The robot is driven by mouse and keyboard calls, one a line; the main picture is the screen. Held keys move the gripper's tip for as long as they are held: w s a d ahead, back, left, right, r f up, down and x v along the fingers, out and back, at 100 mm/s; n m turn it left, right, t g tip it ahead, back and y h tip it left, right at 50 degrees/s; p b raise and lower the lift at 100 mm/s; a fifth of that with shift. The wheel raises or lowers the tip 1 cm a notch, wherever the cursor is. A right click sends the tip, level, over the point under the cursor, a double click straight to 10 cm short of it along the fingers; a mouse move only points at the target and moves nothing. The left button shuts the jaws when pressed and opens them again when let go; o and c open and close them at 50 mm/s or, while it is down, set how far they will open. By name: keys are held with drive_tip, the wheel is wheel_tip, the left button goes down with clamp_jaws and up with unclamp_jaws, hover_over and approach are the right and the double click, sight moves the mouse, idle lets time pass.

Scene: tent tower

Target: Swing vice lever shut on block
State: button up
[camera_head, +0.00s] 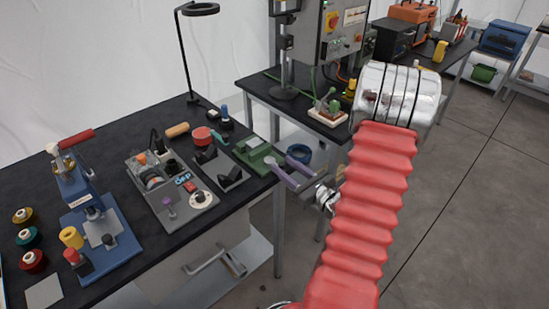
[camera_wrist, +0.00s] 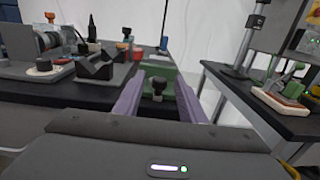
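The green vice (camera_head: 258,158) stands at the right front corner of the near black workbench, with a pale grey block (camera_head: 257,143) at its top. In the wrist view the vice (camera_wrist: 163,71) lies straight ahead, and a black knob (camera_wrist: 158,85), seemingly the end of its lever, shows in front of it. My gripper (camera_head: 281,166) reaches the bench corner beside the vice. In the wrist view my gripper (camera_wrist: 160,90) has its two purple fingers apart, one on each side of the knob. I cannot tell whether either finger touches it. The lever's arm is mostly hidden.
Black V-shaped holders (camera_head: 231,178) and a grey fixture board (camera_head: 165,185) sit left of the vice. A blue press (camera_head: 95,215) stands further left. A second bench (camera_head: 268,85) carries a control box and a green-handled clamp (camera_head: 326,112). A floor gap separates the benches.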

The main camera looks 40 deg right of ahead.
drive_tip(key=shift+w, duration=2.9)
clamp_jaws()
